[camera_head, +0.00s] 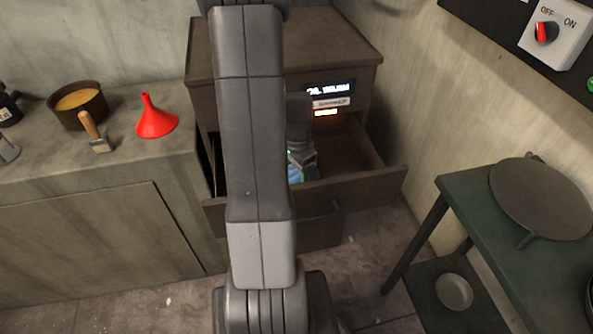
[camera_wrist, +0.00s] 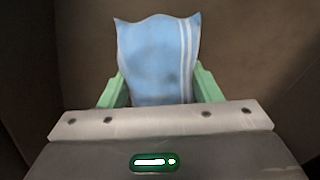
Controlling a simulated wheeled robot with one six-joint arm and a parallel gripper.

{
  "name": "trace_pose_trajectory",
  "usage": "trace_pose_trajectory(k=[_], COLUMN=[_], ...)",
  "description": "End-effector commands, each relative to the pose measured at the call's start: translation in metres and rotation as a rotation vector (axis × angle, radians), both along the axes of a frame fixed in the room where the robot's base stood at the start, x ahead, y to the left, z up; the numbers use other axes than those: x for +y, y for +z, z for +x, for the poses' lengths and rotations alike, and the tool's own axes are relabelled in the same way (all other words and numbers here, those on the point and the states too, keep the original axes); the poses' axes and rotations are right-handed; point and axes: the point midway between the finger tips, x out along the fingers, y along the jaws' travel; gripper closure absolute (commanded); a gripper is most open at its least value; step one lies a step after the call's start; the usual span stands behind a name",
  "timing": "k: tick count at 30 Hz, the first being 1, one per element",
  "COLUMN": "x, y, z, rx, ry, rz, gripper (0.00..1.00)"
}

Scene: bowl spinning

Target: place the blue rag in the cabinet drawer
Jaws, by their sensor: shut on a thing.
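The blue rag (camera_wrist: 158,55), with white stripes along its right side, shows in the wrist view between the two green fingers of my gripper (camera_wrist: 160,92). My gripper is shut on it. In the head view, a small part of the blue rag (camera_head: 296,174) shows beside my arm, within the open top drawer (camera_head: 365,188) of the cabinet (camera_head: 330,45). My gripper's wrist (camera_head: 301,152) is down inside the drawer opening. My arm hides the left part of the drawer. I cannot tell whether the rag touches the drawer bottom.
On the left counter (camera_head: 30,165) stand a brown bowl (camera_head: 77,106), a wooden-handled tool (camera_head: 95,132) and a red funnel (camera_head: 155,118). A green table (camera_head: 480,210) with a round dark disc (camera_head: 541,198) stands at right. The drawer's right side looks empty.

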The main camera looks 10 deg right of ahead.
Motion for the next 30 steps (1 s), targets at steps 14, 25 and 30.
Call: trace_pose_trajectory(k=[14,25,30], x=[0.000,0.000,0.000], y=[-0.002,0.005,0.033], z=[0.000,0.001,0.001], rx=[0.000,-0.002,-0.006], ry=[0.000,0.000,0.000], rz=[0.000,0.000,-0.001], gripper=[0.21,0.21,0.21])
